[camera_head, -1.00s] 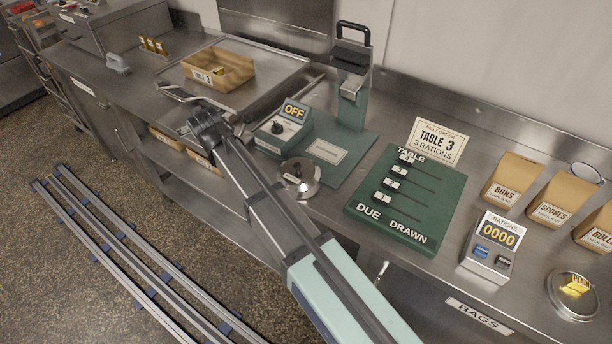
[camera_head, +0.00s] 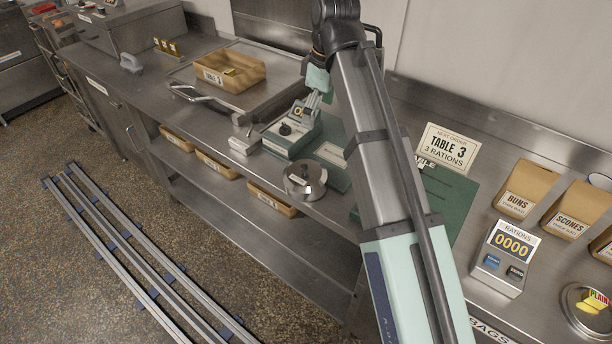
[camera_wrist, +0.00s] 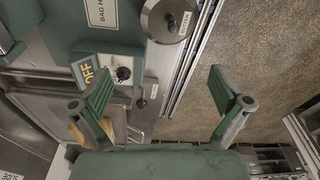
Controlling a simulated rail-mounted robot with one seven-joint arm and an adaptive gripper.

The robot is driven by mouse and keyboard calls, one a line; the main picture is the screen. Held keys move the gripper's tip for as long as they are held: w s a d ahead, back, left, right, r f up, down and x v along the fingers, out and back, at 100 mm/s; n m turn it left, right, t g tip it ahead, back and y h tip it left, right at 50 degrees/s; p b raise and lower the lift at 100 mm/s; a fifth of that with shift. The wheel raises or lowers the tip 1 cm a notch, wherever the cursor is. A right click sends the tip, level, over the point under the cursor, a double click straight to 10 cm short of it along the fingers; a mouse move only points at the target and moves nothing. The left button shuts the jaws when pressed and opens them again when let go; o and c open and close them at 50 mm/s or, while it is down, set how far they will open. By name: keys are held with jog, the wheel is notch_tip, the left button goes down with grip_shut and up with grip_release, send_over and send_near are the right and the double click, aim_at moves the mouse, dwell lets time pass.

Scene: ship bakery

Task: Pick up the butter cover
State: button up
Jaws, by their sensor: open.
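A round metal lid with a knob and a small label (camera_head: 305,180) sits near the counter's front edge, just in front of the green sealing station. My gripper (camera_head: 312,98) is above the sealing station, pointing down, behind the lid. In the wrist view my gripper (camera_wrist: 165,98) is open and empty.
The timer box reading OFF (camera_head: 292,133) stands beneath my gripper. The ration counter (camera_head: 502,257) and paper bags (camera_head: 525,190) are right. Bins (camera_head: 216,164) sit on the shelf below.

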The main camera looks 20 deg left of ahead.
aim_at(309, 166)
jog(key=f+p, duration=0.1)
jog(key=f, duration=0.4)
jog(key=a+f+p, duration=0.1)
jog(key=f, duration=0.4)
jog(key=a+f+p, duration=0.1)
jog(key=f, duration=0.5)
jog(key=shift+w, duration=0.2)
jog(key=c, duration=1.2)
